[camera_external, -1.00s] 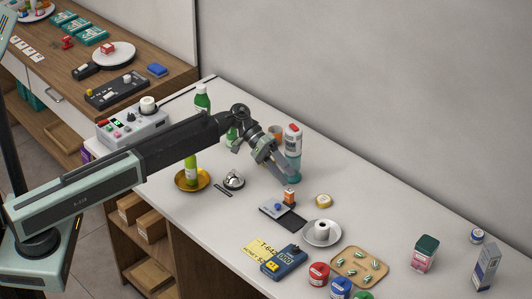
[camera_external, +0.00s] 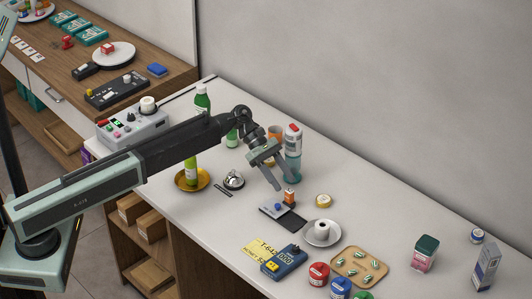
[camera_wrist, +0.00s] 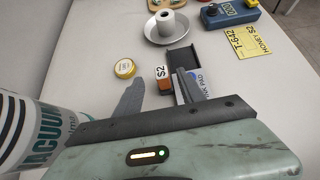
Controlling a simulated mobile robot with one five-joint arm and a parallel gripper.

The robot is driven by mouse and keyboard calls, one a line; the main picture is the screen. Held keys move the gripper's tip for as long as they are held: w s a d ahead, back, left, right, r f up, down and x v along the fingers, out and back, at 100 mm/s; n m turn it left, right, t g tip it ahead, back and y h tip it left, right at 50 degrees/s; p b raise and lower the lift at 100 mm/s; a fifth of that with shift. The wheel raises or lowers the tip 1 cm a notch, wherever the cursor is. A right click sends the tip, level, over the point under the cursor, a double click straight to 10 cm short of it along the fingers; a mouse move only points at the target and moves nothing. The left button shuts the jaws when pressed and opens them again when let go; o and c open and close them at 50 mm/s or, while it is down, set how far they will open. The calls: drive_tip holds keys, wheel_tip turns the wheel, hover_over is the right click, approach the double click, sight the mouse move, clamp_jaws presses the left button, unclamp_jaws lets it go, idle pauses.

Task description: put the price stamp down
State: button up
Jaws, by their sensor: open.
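The price stamp (camera_external: 289,196), a small orange and white block, stands on the white counter beside the ink pad (camera_external: 272,210). It also shows in the wrist view (camera_wrist: 162,73) with "$2" on its face. My gripper (camera_external: 281,184) is open and empty just above and behind the stamp. In the wrist view its two fingers (camera_wrist: 160,86) point toward the stamp, one to each side, and the stamp appears between and beyond the tips. The right finger partly covers the ink pad (camera_wrist: 198,84), whose dark lid (camera_wrist: 184,58) is open.
A tall "VACUUM" container (camera_wrist: 38,140) stands close at the left of my gripper. Counter farther right is partly clear.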

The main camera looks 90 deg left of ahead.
sight(290, 190)
drive_tip(key=b+x, duration=0.1)
drive_tip(key=x, duration=0.1)
drive_tip(key=b+x, duration=0.2)
drive_tip(key=x, duration=0.1)
drive_tip(key=shift+s+f, duration=0.2)
drive_tip(key=shift+f, duration=0.05)
drive_tip(key=shift+w+d, duration=0.15)
drive_tip(key=shift+r, duration=0.15)
drive_tip(key=shift+c, duration=0.6)
clamp_jaws()
